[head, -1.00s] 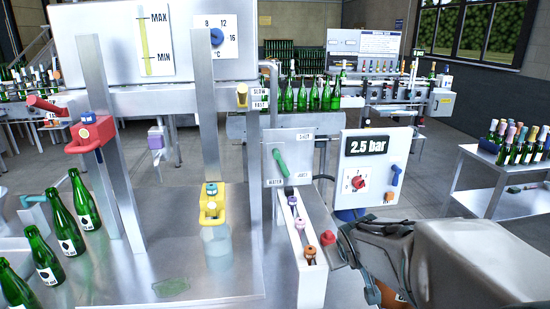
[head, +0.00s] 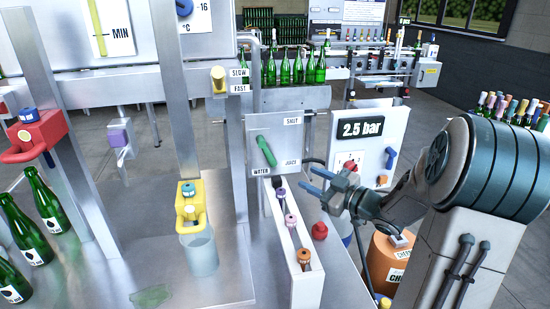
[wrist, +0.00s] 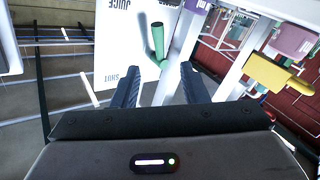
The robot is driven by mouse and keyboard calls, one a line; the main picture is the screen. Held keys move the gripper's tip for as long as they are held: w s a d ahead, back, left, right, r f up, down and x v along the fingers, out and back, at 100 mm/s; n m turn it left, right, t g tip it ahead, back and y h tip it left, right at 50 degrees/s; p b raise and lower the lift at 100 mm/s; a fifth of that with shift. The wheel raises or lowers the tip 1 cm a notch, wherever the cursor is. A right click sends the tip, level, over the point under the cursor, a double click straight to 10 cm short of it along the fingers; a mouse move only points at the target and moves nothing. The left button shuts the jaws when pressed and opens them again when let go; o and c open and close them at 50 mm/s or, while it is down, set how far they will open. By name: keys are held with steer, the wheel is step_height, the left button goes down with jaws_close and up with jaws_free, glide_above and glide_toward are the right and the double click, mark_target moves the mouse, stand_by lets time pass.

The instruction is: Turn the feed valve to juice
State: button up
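The feed valve is a green lever (head: 266,150) on a pale panel (head: 283,144) marked SHUT at the top, WATER at lower left and JUICE at lower right. The lever slants from upper left to lower right, and which mark it is set to is unclear. My gripper (head: 304,173) is open and empty, to the right of the panel and apart from the lever. In the wrist view, the lever (wrist: 158,42) shows upside down, beyond the gap between my two dark fingers (wrist: 160,72).
A white rail (head: 297,262) with coloured stoppers stands below the panel. The 2.5 bar box (head: 362,129) with a red knob and blue lever is close behind my gripper. A yellow clamp (head: 190,203) and green bottles (head: 47,205) stand on the bench at left.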

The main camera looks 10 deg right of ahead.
mark_target(273, 160)
steer(key=p+x, duration=0.3)
steer(key=x, duration=1)
steer(key=shift+w, duration=0.25)
jaws_close()
